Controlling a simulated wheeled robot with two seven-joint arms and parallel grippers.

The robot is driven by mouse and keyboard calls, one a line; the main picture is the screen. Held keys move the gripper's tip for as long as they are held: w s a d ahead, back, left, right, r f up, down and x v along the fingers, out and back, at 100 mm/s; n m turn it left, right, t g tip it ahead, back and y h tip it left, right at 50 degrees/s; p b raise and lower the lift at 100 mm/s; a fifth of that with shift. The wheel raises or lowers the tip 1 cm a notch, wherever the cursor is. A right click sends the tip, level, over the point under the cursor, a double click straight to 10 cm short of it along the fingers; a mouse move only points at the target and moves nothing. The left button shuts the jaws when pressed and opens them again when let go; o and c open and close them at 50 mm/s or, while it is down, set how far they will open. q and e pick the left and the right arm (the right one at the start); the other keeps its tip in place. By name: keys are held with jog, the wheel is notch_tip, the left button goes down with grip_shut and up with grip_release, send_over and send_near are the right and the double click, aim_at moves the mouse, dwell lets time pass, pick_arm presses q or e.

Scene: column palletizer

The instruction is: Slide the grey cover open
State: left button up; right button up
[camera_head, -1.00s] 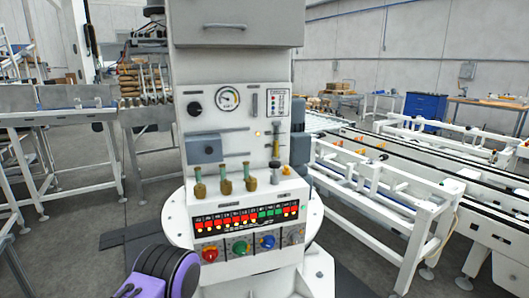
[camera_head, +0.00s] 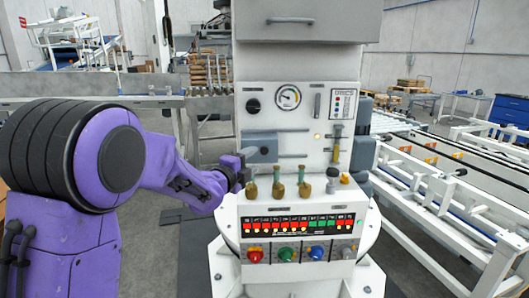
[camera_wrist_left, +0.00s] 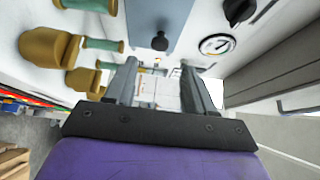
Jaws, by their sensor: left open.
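The grey cover (camera_head: 262,142) is a small blue-grey plate with a dark knob (camera_wrist_left: 160,41), set at the left of two slide rails on the white machine front. In the left wrist view the cover (camera_wrist_left: 150,18) fills the top middle, with its knob ahead of the fingers. My left gripper (camera_head: 246,160) is at the cover's left lower side, partly overlapping it in the head view. In the left wrist view the gripper (camera_wrist_left: 157,85) has its two fingers apart with nothing between them. It appears clear of the knob. My right gripper is out of view.
Several yellow-brown handles with green stems (camera_head: 278,188) stand just below the cover, near my left gripper. A control panel (camera_head: 299,224) with lit indicators and coloured knobs is lower. A black dial (camera_head: 253,105) and gauge (camera_head: 288,96) are above. White conveyors stand right.

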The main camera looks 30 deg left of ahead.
aim_at(263, 151)
pick_arm(q)
jog(key=w, duration=0.3)
jog(key=w+a+p, duration=0.1)
jog(key=w, duration=0.2)
jog(key=shift+a+p, duration=0.1)
jog(key=shift+p, duration=0.2)
jog(key=shift+w, duration=0.4)
